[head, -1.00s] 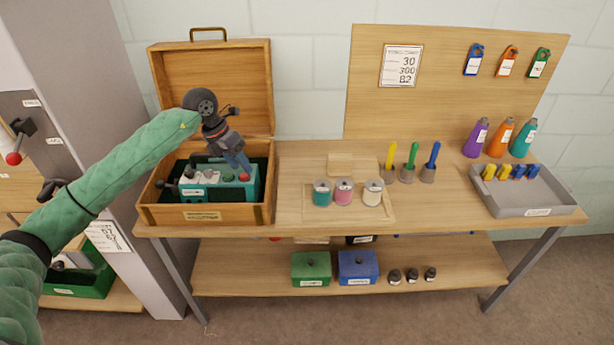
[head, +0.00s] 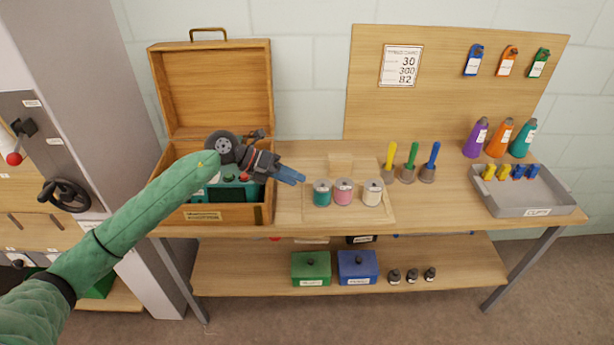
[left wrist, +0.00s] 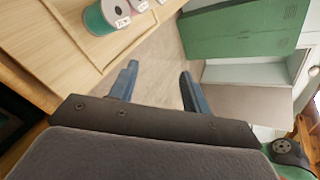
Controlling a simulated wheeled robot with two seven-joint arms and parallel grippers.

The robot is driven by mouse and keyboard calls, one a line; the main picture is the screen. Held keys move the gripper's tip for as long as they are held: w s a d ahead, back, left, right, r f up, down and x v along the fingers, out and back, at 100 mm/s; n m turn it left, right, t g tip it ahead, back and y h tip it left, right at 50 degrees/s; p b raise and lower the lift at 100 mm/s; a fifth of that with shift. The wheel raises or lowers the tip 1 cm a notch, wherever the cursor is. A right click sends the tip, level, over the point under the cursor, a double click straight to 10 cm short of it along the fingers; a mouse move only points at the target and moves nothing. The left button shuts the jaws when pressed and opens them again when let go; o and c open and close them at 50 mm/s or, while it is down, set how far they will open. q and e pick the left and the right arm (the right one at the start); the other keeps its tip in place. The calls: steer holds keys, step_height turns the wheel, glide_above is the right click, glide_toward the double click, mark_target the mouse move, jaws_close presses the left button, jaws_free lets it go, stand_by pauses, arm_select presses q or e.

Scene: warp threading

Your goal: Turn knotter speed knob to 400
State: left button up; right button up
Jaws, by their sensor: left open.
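The teal knotter (head: 232,193) sits inside the open wooden case (head: 205,216) at the left of the bench. My left arm and wrist cover much of it in the head view, and its speed knob and setting cannot be made out. My left gripper (head: 298,177) is open and empty, pointing right past the case's right side, above the bench near the teal spool (head: 322,193). In the left wrist view my fingers (left wrist: 158,72) are apart with nothing between them, and the knotter is not clearly seen there. My right gripper is not in view.
Pink (head: 343,192) and white (head: 373,193) spools stand right of the teal one. The thread card (head: 401,66) on the board reads 30, 300 and B2 or 82. A grey tray (head: 535,200) is at the right. The front right-centre of the bench is clear.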

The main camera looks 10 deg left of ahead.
arm_select(q)
steer(key=shift+s+d+r+n+t+h, duration=0.2)
steer(key=shift+d+r+n+t+h, duration=0.15)
steer(key=shift+d+h, duration=0.3)
steer(key=shift+s+d+r+n+t+h, duration=0.25)
steer(key=shift+d+r+n+h, duration=0.2)
steer(key=shift+d, duration=0.45)
steer(key=shift+s+d+r+n+t+h, duration=0.15)
steer(key=shift+d+r+n+t+h, duration=0.2)
steer(key=shift+d+h, duration=0.35)
steer(key=shift+d, duration=0.15)
